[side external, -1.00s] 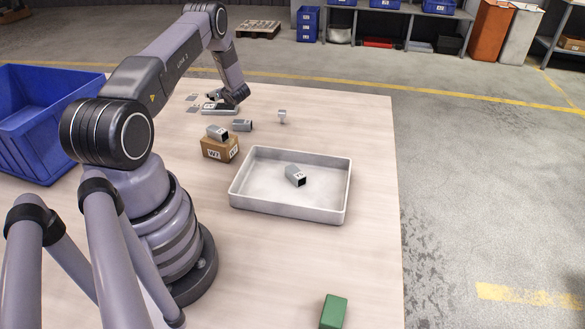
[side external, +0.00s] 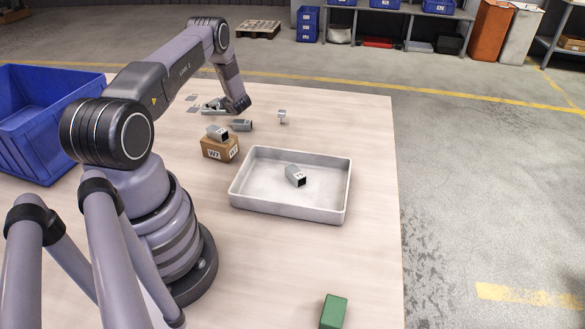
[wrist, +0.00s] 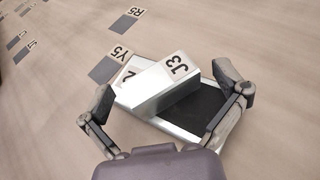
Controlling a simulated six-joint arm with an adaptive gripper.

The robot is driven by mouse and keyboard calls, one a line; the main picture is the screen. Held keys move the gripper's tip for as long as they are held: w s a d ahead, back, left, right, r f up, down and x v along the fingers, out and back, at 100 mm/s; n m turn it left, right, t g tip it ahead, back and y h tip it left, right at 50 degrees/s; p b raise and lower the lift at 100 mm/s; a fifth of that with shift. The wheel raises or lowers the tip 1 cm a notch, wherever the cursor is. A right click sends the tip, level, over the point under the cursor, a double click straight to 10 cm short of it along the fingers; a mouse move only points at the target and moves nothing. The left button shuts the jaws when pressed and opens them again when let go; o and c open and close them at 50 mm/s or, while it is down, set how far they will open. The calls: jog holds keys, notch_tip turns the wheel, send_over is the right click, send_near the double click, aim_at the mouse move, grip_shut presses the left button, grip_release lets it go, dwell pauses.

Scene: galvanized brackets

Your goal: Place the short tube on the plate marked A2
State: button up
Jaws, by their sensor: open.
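In the wrist view a pale metal piece marked J3 (wrist: 160,83), which looks like the short tube, lies at an angle across a larger metal-edged plate with a dark area (wrist: 195,108). The plate's label is mostly covered; only a "2" shows, so I cannot confirm A2. My gripper (wrist: 166,82) is open, with one finger on either side of the J3 piece. I cannot tell whether either finger touches it. In the side view my gripper (side external: 217,107) is low at the far end of the table, and its fingers are small and unclear there.
A tube (side external: 242,125) lies near my gripper. Another tube (side external: 218,132) is on a cardboard box marked W7 (side external: 219,149). A grey tray (side external: 265,205) holds a further tube (side external: 296,175). A small bracket (side external: 282,115) stands to the right. Flat markers Y5 (wrist: 119,53) and R5 (wrist: 136,12) lie nearby.

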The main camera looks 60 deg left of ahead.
jog(key=shift+r, duration=0.1)
jog(key=shift+d+r, duration=0.15)
jog(key=shift+d, duration=0.15)
jog(key=v, duration=1)
jog(key=shift+w+d+r, duration=0.1)
jog(key=shift+d, duration=0.2)
jog(key=shift+d+r, duration=0.25)
jog(key=s+d+r+n+g+h, duration=0.1)
jog(key=d+r+n, duration=0.5)
jog(key=r, duration=0.6)
jog(key=s+d+r+n+g+h, duration=0.15)
jog(key=d+r+n, duration=0.4)
jog(key=r, duration=0.75)
jog(key=s+d+r+n+t+h, duration=0.2)
jog(key=s+d, duration=0.3)
jog(key=d, duration=0.5)
jog(key=s+d+r+n+t+h, duration=0.2)
jog(key=s+d+r+t+h, duration=0.1)
jog(key=d, duration=0.8)
jog(key=s+d+r+n+t+h, duration=0.2)
jog(key=s+d+h, duration=0.4)
jog(key=s+d, duration=0.3)
notch_tip(320, 180, up, 2)
jog(key=shift+d+r+t, duration=0.1)
jog(key=shift+d+t, duration=0.45)
jog(key=shift+d, duration=0.1)
